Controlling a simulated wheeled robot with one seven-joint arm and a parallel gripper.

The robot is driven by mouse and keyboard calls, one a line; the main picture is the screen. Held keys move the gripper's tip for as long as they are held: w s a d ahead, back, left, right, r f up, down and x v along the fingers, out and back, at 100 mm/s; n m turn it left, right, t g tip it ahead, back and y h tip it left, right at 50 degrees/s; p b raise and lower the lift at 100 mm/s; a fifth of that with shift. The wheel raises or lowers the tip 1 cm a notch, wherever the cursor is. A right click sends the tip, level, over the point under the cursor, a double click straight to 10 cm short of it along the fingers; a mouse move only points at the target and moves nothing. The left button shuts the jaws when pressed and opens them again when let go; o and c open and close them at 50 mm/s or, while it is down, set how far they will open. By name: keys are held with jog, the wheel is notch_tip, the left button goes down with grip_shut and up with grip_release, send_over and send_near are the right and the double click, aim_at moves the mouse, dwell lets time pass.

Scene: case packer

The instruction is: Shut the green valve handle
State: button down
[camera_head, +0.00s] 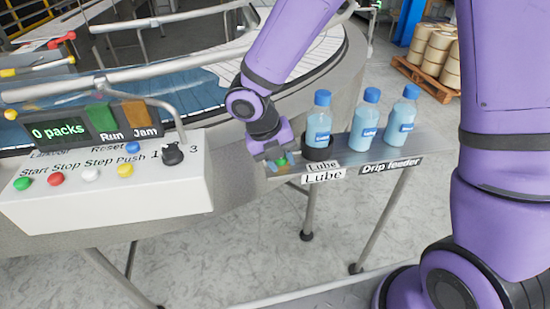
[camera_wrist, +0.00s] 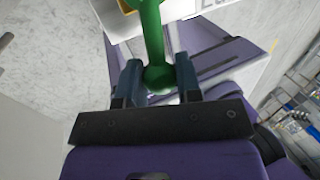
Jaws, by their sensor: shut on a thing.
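The green valve handle (camera_wrist: 152,35) is a smooth green lever in the wrist view, with a rounded end low between my fingers. It runs up to the top edge of the picture, where a yellow part (camera_wrist: 128,5) shows beside it. My gripper (camera_wrist: 158,68) is shut on the handle, one finger on each side. In the head view my gripper (camera_head: 277,158) is at the left end of the drip feeder shelf, by the Lube sign. Only a little of the green handle (camera_head: 282,161) shows there, and the valve body is mostly hidden.
Blue bottles stand on the drip feeder shelf (camera_head: 425,143), the nearest bottle (camera_head: 318,122) in a black holder right of my gripper. A white control box (camera_head: 110,190) with buttons stands at left. The round conveyor (camera_head: 340,70) is behind. Barrels on a pallet (camera_head: 425,78) are far right.

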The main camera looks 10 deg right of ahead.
jog(key=shift+d+n+t, duration=0.3)
jog(key=shift+d+n, duration=0.3)
jog(key=shift+n, duration=0.4)
jog(key=shift+d, duration=0.1)
jog(key=c, duration=1.1)
grip_release()
jog(key=v, duration=1)
jog(key=shift+s+r, duration=0.15)
jog(key=shift+r, duration=0.2)
